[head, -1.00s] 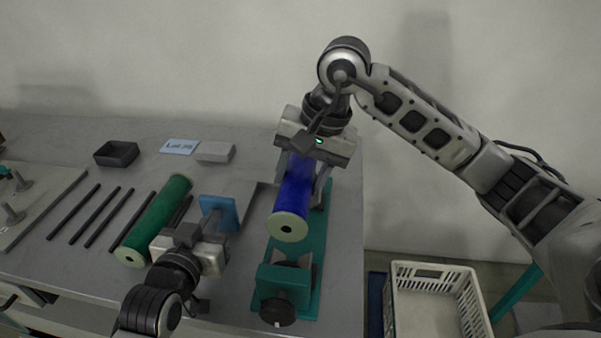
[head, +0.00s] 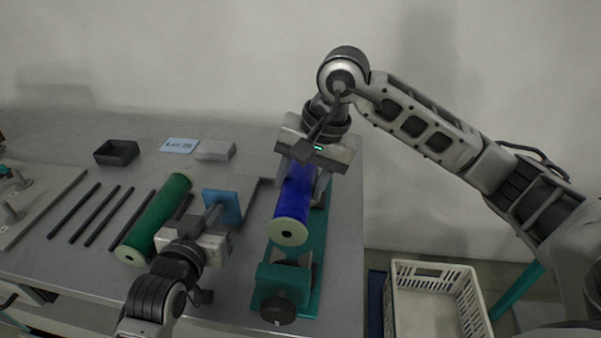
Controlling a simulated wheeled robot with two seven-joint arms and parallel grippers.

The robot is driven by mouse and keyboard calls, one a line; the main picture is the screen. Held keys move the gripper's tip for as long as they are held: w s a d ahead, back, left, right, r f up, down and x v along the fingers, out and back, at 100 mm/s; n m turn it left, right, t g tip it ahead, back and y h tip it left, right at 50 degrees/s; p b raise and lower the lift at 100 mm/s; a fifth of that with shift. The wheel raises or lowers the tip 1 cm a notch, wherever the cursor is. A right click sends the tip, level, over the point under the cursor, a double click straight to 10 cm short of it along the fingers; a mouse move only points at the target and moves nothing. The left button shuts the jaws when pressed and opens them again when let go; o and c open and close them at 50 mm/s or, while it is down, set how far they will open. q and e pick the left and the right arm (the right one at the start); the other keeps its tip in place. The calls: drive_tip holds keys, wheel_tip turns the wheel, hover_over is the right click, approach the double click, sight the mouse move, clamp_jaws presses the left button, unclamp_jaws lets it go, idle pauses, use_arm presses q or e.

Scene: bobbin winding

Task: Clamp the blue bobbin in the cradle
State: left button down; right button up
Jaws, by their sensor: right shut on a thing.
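The blue bobbin (head: 294,203) has a pale green end flange with a dark centre hole, facing me. My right gripper (head: 310,165) is shut on its far part from above and holds it over the teal cradle (head: 317,240). Whether the bobbin touches the cradle's supports is hidden. The cradle's near block (head: 285,276) carries a dark round knob (head: 277,308) and stands in front of the bobbin's near end, with a gap between. My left gripper (head: 217,217) is left of the cradle, at a blue plate with a grey stem (head: 222,206). Its fingers are not clear.
A green bobbin (head: 160,215) and several dark rods (head: 103,216) lie on the grey table at left. A dark tray (head: 116,152), a label card (head: 179,145) and a grey block (head: 215,150) are at the back. A white crate (head: 432,300) stands right of the table.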

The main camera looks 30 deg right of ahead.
drive_tip(key=shift+f, duration=2.3)
drive_tip(key=shift+f, duration=0.15)
drive_tip(key=shift+f, duration=1.25)
drive_tip(key=o, duration=1.2)
drive_tip(key=shift+r, duration=0.1)
